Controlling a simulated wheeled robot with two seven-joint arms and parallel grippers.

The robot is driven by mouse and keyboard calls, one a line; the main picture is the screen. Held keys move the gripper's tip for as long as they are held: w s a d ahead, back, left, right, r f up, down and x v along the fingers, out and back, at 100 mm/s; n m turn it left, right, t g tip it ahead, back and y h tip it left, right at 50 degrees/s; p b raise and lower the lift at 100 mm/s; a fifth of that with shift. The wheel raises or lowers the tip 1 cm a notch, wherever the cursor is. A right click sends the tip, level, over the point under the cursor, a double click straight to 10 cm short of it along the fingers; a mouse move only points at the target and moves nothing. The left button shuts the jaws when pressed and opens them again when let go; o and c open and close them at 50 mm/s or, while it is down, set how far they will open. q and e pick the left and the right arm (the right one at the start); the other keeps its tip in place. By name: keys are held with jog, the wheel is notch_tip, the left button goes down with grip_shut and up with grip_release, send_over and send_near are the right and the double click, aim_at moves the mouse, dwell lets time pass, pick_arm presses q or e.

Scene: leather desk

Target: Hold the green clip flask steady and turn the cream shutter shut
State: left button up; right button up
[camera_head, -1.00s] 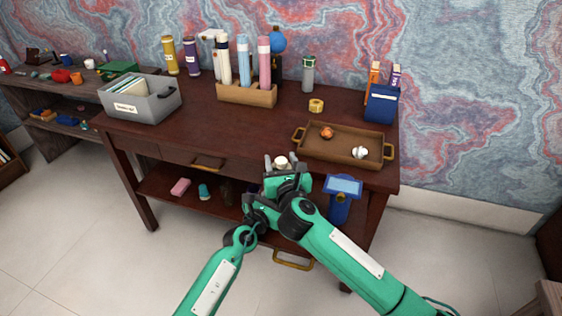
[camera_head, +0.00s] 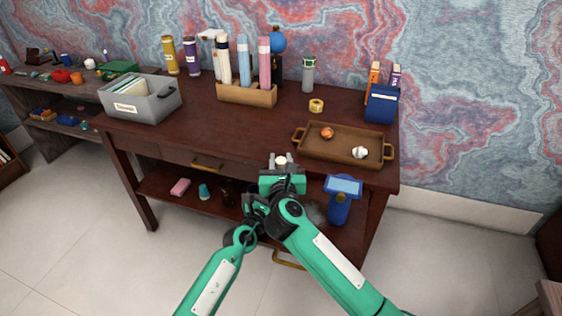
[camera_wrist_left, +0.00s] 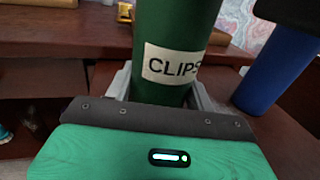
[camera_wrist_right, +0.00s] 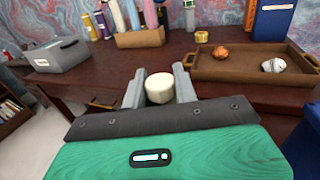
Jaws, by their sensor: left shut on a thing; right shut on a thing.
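The green flask (camera_wrist_left: 176,28) with a CLIPS label stands between the fingers of my left gripper (camera_wrist_left: 163,88), which is shut on it. In the head view my arms hide the flask. The cream shutter (camera_wrist_right: 160,88) is a round pale cap; it also shows in the head view (camera_head: 281,161). My right gripper (camera_wrist_right: 159,73) is shut on it, one finger on each side. In the head view the right gripper (camera_head: 281,166) is at the front edge of the desk, above the left one, whose fingers are hidden there.
A brown tray (camera_head: 313,154) with an orange and a white item lies right of the grippers on the desk (camera_head: 225,130). A blue object (camera_head: 341,200) is close right of my grippers. A grey box (camera_head: 160,106) and a bottle rack (camera_head: 247,96) stand farther back.

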jog(key=shift+m+h, duration=0.5)
jog(key=shift+h, duration=0.3)
jog(key=o, duration=1)
jog(key=shift+s, duration=0.1)
jog(key=s, duration=1.1)
jog(key=shift+s+a, duration=0.4)
